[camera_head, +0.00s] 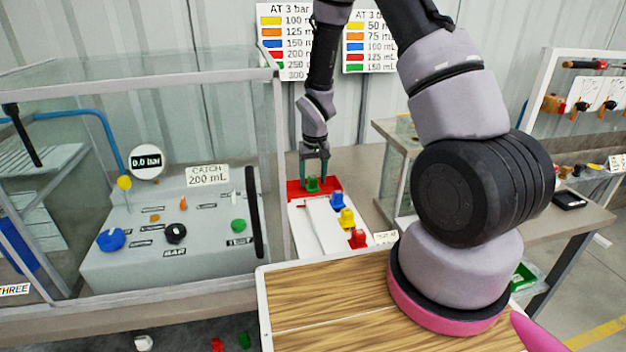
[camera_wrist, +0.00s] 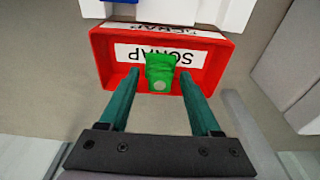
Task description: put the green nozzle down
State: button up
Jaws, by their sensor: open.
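The green nozzle (camera_head: 312,184) is at the red scrap tray (camera_head: 333,184) at the far end of the bench. In the wrist view the green nozzle (camera_wrist: 160,72) is inside the red tray (camera_wrist: 222,52), which is labelled SCRAP. My gripper (camera_head: 314,180) reaches down over the tray from above. In the wrist view its two teal fingers (camera_wrist: 161,80) stand apart on either side of the nozzle, with gaps between. Whether the nozzle rests fully on the tray floor is hard to tell.
A white rack (camera_head: 312,222) in front of the tray holds a blue nozzle (camera_head: 337,200), a yellow nozzle (camera_head: 347,218) and a red nozzle (camera_head: 357,238). A glass-walled test cabinet (camera_head: 180,250) stands close on the left. Another glass case (camera_head: 396,170) is on the right.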

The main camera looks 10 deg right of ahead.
jog(key=s+d+r+m+t, duration=0.1)
jog(key=s+d+r, duration=0.15)
jog(key=r, duration=0.75)
jog(key=s+d+r+m+t, duration=0.1)
jog(key=s+r, duration=0.3)
jog(key=r, duration=0.6)
jog(key=s+d+r, duration=0.1)
jog(key=s+r, duration=0.2)
jog(key=r, duration=0.7)
jog(key=s+r+m+t+y, duration=0.1)
jog(key=s+r, duration=0.4)
jog(key=s, duration=0.2)
jog(key=s+d+r+m+t+y, duration=0.1)
jog(key=s+r+t, duration=0.1)
jog(key=s+r, duration=0.3)
jog(key=s, duration=0.2)
jog(key=shift+s+d, duration=0.15)
jog(key=shift+s, duration=0.15)
